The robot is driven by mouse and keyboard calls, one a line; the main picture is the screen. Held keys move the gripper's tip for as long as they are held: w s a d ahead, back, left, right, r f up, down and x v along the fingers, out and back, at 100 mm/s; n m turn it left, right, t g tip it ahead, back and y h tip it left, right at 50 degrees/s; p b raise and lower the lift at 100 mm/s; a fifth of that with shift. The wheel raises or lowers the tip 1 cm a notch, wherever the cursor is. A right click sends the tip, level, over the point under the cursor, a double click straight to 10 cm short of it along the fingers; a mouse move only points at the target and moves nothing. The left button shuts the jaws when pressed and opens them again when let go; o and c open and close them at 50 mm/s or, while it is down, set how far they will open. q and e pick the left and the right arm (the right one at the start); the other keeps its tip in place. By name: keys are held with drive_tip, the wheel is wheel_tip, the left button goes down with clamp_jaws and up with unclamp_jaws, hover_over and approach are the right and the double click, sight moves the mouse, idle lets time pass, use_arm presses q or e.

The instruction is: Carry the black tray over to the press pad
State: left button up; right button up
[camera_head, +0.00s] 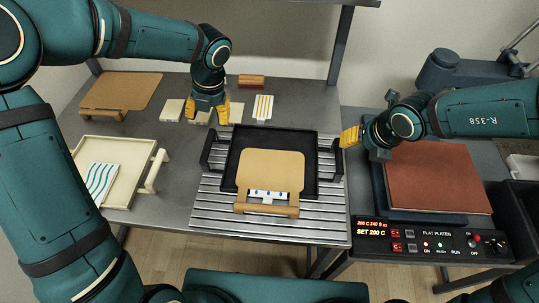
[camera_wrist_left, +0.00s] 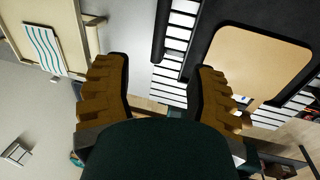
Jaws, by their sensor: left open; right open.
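The black tray (camera_head: 228,170) sits on a slatted metal rack (camera_head: 215,219) in the middle of the table, with upright handles at its left and right ends. A tan board (camera_head: 270,165) lies in it, with a blue-dotted white piece (camera_head: 268,194) at its near edge. My left gripper (camera_head: 209,115) is open and empty, above and behind the tray's left handle; its fingers also show in the left wrist view (camera_wrist_left: 160,90). My right gripper (camera_head: 349,137) is beside the tray's right handle; whether it touches cannot be told. The press pad (camera_head: 437,178) is the reddish-brown plate on the right.
A cream tray (camera_head: 137,153) with a wavy-striped sheet (camera_head: 101,184) stands at the left. A brown board (camera_head: 120,92) lies at the back left. Small blocks (camera_head: 172,110) and a striped card (camera_head: 263,107) lie behind the black tray. A control panel (camera_head: 430,240) fronts the press.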

sight(208, 144)
use_arm(q)
drive_tip(key=shift+s+d, duration=0.1)
use_arm(e)
drive_tip(key=shift+s, duration=0.1)
use_arm(q)
drive_tip(key=shift+a+f, duration=0.45)
drive_tip(key=shift+f, duration=1.8)
drive_tip(key=shift+a+f, duration=0.5)
drive_tip(key=shift+f, duration=1.75)
drive_tip(key=shift+a+f, duration=0.45)
drive_tip(key=shift+f, duration=1.8)
use_arm(e)
drive_tip(key=shift+x, duration=6.9)
use_arm(q)
clamp_jaws()
use_arm(e)
clamp_jaws()
